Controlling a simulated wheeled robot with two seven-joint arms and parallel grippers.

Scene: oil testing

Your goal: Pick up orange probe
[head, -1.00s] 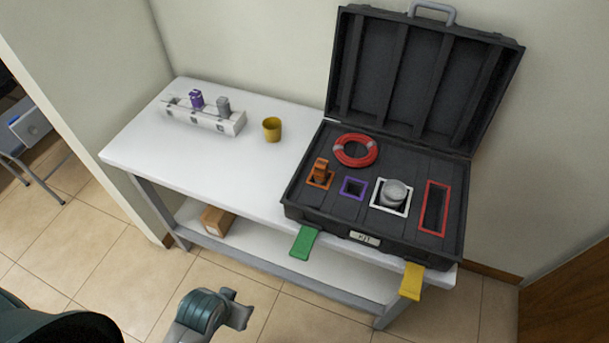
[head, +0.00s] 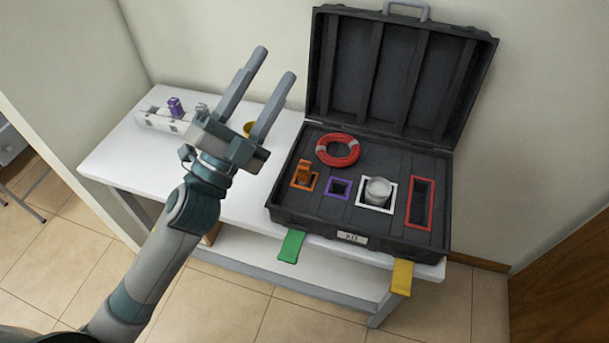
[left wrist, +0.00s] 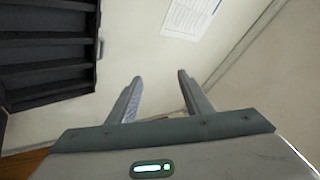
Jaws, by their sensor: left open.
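The orange probe (head: 304,171) stands in the orange-framed slot at the left of the open black case (head: 300,214) in the head view. My left gripper (head: 272,70) is raised above the table, left of the case, with its two fingers apart and nothing between them. In the left wrist view the open fingers (left wrist: 154,84) point toward the wall, and the case lid (left wrist: 45,60) shows at upper left. The probe is not in the left wrist view. My right gripper is not seen.
A red cable coil (head: 338,150), a grey container (head: 377,190) and empty purple and red-framed slots are in the case. A white rack (head: 151,122) with a purple probe (head: 175,106) stands on the white table (head: 110,157). The yellow cup (head: 248,128) is mostly hidden by my gripper.

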